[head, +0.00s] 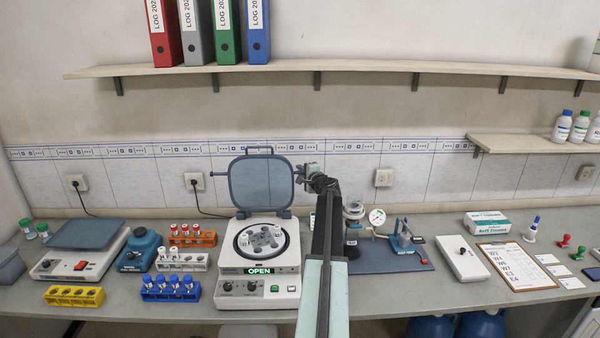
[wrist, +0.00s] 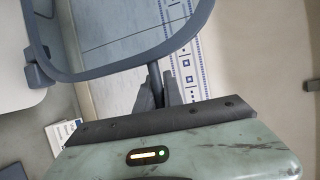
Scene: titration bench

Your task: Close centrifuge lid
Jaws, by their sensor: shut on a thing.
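The centrifuge (head: 258,270) stands on the bench with a lit OPEN sign. Its blue-grey, see-through lid (head: 262,181) is raised upright at the back, with a bar handle on top and a peg on each side. My gripper (head: 304,172) is at the lid's right side, shut on the right-hand peg. In the wrist view the lid's rim (wrist: 130,62) fills the upper left, and the peg (wrist: 154,78) runs from it between my fingers (wrist: 160,92). The rotor (head: 262,239) is exposed in the bowl; small pale items in it are hard to tell apart.
Tube racks (head: 180,260) and a balance (head: 78,262) stand left of the centrifuge. A stand on a dark blue base (head: 375,261) is on the right, partly behind my arm. A shelf (head: 350,68) with binders runs above the lid.

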